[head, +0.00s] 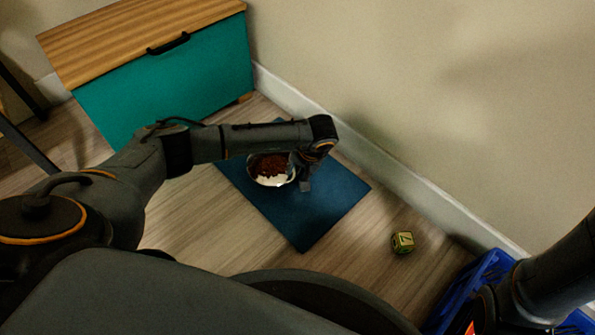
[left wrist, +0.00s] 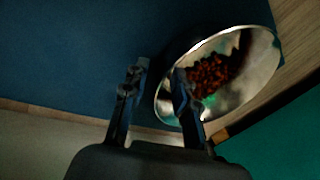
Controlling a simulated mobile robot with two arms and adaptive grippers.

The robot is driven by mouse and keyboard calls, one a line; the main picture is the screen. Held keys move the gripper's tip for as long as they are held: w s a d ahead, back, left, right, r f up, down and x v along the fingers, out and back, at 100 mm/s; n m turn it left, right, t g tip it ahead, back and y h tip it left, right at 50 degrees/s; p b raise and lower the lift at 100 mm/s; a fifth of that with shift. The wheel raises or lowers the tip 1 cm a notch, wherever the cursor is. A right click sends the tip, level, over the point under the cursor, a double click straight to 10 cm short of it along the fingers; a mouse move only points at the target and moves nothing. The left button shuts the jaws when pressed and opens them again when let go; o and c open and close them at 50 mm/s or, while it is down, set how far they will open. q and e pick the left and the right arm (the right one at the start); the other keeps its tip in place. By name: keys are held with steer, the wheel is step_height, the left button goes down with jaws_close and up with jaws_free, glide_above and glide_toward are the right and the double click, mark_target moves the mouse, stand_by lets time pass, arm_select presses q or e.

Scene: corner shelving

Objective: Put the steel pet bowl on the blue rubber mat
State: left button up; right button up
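The steel pet bowl (head: 274,181) holds brown kibble and appears to rest on the blue rubber mat (head: 318,212), towards the mat's left side. My left gripper (head: 304,180) is at the bowl's right side, pointing down. In the left wrist view its two fingers (left wrist: 155,95) are apart, one inside the bowl (left wrist: 250,75) and one outside over the mat (left wrist: 70,50), with the rim between them. I see a gap beside the rim. My right gripper is not in view; only part of my right arm shows.
A teal cabinet (head: 165,90) with a wooden top stands at the back left. A wall and white baseboard (head: 390,195) run behind the mat. A small green and yellow block (head: 403,242) lies on the floor, and a blue crate (head: 455,295) is at lower right.

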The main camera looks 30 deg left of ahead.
arm_select(q)
steer(key=p+v, duration=0.8)
steer(key=v, duration=0.4)
steer(key=shift+d+f, duration=0.1)
